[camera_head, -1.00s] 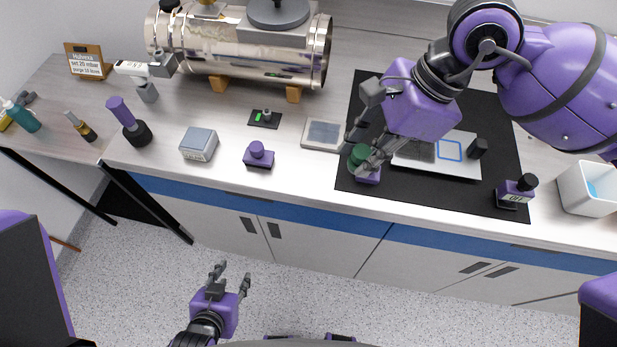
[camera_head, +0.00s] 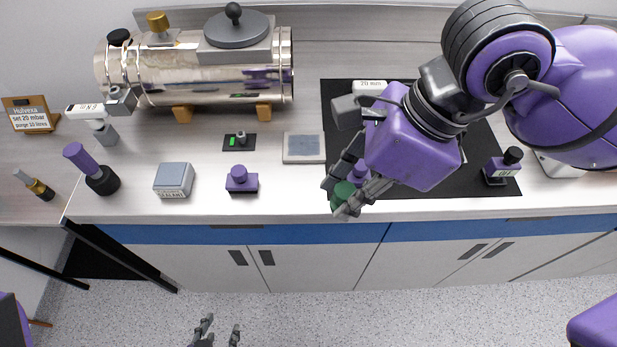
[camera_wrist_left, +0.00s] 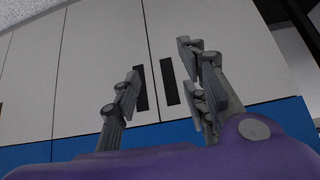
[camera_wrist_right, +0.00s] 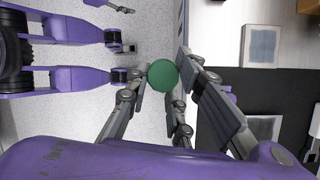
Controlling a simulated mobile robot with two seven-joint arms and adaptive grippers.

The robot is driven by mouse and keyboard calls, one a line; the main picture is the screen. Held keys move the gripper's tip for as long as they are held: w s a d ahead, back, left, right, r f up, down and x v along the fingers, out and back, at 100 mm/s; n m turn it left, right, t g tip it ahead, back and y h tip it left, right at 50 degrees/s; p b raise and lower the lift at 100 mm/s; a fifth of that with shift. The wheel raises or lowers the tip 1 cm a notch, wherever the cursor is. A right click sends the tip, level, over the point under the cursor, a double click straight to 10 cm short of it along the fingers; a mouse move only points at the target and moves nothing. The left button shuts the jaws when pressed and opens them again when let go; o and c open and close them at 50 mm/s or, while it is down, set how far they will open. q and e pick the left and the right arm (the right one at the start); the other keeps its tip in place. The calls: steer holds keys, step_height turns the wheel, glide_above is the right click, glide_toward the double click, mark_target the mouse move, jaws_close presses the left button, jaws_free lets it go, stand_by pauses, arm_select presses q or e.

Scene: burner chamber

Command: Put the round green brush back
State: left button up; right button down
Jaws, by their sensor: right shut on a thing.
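The round green brush (camera_head: 343,193) is held between the fingers of my right gripper (camera_head: 343,204), near the front edge of the bench. In the right wrist view the brush shows as a green disc (camera_wrist_right: 163,75) between the fingers. A purple item (camera_head: 357,173) on the black mat shows just behind the gripper, partly hidden; I cannot tell whether the brush touches it. My left gripper (camera_head: 215,332) is low in front of the bench, with its fingers apart and empty; the left wrist view also shows them spread (camera_wrist_left: 165,95).
The black mat (camera_head: 440,185) covers the bench's right part, partly hidden by my right arm. A metal chamber (camera_head: 200,70) is behind.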

steer(key=w+a+f, duration=0.1)
steer(key=w+f, duration=0.1)
steer(key=w, duration=0.1)
steer(key=w+a+f, duration=0.2)
steer(key=w+f, duration=0.1)
steer(key=w+a+f, duration=0.2)
steer(key=w, duration=0.1)
steer(key=shift+w+f, duration=0.25)
steer(key=shift+f, duration=0.05)
steer(key=shift+w+a+f, duration=0.25)
steer(key=shift+w+f, duration=0.25)
steer(key=shift+f, duration=0.2)
step_height(320, 180, down, 3)
steer(key=shift+w+f, duration=0.1)
arm_select(q)
steer(key=shift+s+a+f, duration=0.2)
steer(key=shift+a+f, duration=0.2)
steer(key=shift+f, duration=0.05)
